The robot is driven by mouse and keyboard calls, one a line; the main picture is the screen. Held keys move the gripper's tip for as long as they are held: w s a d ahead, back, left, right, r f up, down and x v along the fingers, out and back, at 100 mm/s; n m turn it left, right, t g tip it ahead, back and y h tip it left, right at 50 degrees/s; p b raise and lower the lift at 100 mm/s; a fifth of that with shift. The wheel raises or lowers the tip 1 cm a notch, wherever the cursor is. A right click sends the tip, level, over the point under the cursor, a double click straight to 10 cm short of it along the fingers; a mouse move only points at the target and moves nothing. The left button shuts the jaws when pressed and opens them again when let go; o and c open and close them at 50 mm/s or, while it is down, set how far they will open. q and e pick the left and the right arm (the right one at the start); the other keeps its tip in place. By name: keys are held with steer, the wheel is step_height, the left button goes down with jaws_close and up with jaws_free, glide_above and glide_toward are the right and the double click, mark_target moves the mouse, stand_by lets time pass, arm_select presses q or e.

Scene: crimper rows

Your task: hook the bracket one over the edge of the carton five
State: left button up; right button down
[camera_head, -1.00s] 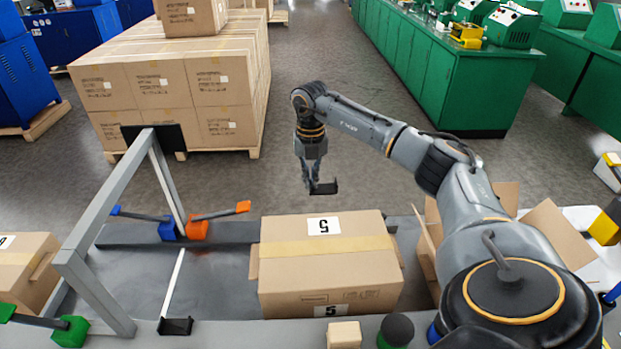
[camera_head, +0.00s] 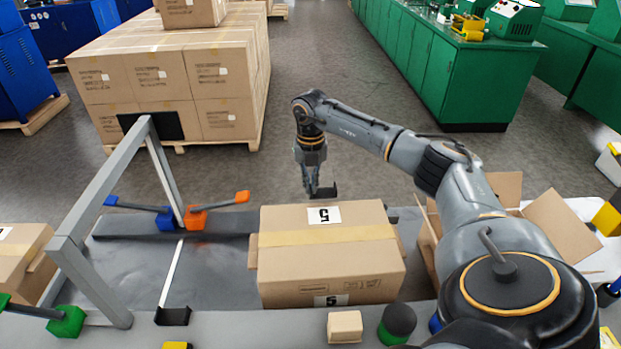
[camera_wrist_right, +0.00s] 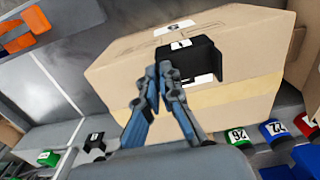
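Carton five (camera_head: 325,270) is a closed brown box with tan tape and "5" labels, standing on the grey table. My right gripper (camera_head: 312,190) is at the carton's far edge in the head view, pointing down. It is shut on bracket one (camera_head: 326,193), a small black angled piece. In the right wrist view the bracket (camera_wrist_right: 190,57) shows a white "1" label beside my fingertips (camera_wrist_right: 160,68), in front of the carton (camera_wrist_right: 125,65). The bracket appears just off the far edge; whether it touches the carton I cannot tell. My left gripper is not in view.
A grey frame (camera_head: 105,195) and blue (camera_head: 165,219) and orange (camera_head: 196,217) handled pieces stand to the left. A black piece (camera_head: 172,316) lies near the front. An open carton (camera_head: 560,228) is on the right.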

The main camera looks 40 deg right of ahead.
steer(key=shift+f+b, duration=0.8)
steer(key=shift+f, duration=1.35)
steer(key=c, duration=1.4)
jaws_free()
steer(key=shift+c, duration=0.2)
step_height(320, 180, up, 12)
steer(key=shift+r, duration=0.1)
